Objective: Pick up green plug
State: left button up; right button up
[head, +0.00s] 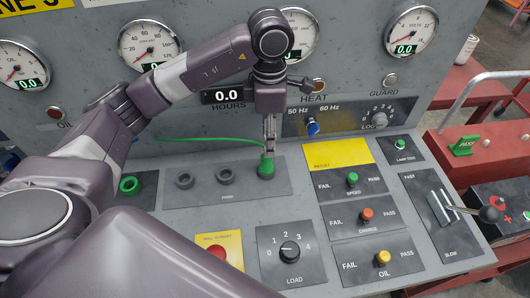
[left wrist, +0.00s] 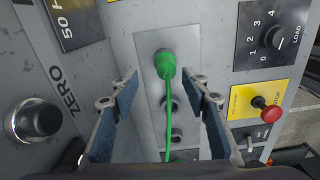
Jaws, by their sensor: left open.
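The green plug (head: 266,168) sits at the right end of a dark panel with round sockets (head: 205,178) on the sloped console. Its thin green cable runs off to the left. My left gripper (head: 270,148) hangs pointing down just above the plug. In the left wrist view the plug (left wrist: 166,66) lies just beyond and between the two spread fingers of my gripper (left wrist: 163,84), and its cable runs down the picture between them. The fingers are open and hold nothing. Whether they touch the plug cannot be told. My right gripper is not in view.
A red stop button (head: 217,252) and the LOAD knob (head: 290,250) are in front. Switches and a lever (head: 442,205) stand to the right. The upright gauge wall rises close behind my gripper.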

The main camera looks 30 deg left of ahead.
aim_at(267, 164)
pick_arm(q)
jog(key=shift+s+f, duration=0.2)
jog(key=shift+f, duration=0.25)
jog(key=shift+s+d+f+p, duration=0.15)
jog(key=shift+f+p, duration=0.15)
jog(key=shift+p, duration=0.1)
jog(key=f, duration=0.1)
jog(key=f+p, duration=0.1)
jog(key=f, duration=0.1)
jog(key=f+p, duration=0.1)
jog(key=shift+s+f, duration=0.2)
jog(key=shift+s, duration=0.05)
jog(key=shift+f, duration=0.2)
jog(key=c, duration=0.9)
grip_shut()
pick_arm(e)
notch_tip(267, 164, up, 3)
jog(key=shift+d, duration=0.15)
